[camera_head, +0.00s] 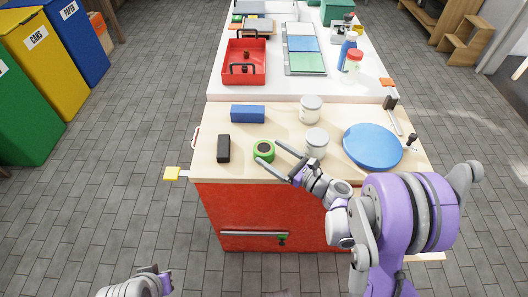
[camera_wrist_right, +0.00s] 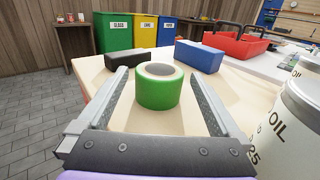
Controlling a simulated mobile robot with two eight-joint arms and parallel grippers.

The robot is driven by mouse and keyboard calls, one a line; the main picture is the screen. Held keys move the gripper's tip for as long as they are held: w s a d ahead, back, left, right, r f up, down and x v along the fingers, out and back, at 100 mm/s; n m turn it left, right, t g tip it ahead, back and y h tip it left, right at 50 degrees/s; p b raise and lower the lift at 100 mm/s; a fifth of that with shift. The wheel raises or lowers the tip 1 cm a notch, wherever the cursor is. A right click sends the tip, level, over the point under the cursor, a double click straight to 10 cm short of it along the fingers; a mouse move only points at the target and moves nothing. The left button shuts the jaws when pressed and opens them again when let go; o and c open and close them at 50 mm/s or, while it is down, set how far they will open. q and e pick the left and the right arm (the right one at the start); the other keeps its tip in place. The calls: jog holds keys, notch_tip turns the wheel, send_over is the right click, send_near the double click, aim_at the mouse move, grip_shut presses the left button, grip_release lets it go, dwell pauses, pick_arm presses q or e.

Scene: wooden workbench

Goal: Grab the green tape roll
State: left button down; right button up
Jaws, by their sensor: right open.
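The green tape roll (camera_head: 263,150) lies flat on the wooden bench top, near its front edge. In the right wrist view the green tape roll (camera_wrist_right: 159,88) stands ahead, between the two open fingers, with its pale core facing up. My right gripper (camera_head: 268,155) is open, with its fingertips close around the roll. I cannot tell whether either finger touches it. The fingers also show in the right wrist view (camera_wrist_right: 158,84). My left gripper (camera_head: 160,275) is only partly visible at the bottom left, away from the bench, and its jaws are not clear.
A black block (camera_head: 223,148) lies left of the roll and a blue block (camera_head: 247,114) behind it. White cans (camera_head: 316,142) (camera_head: 311,108) stand to the right, close to my right gripper. A blue plate (camera_head: 372,146) lies farther right. Bare wood shows between the blocks and roll.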

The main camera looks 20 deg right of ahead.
jog(key=shift+x, duration=1.1)
jog(key=c, duration=1.2)
jog(key=shift+r, duration=0.1)
jog(key=shift+c, duration=0.2)
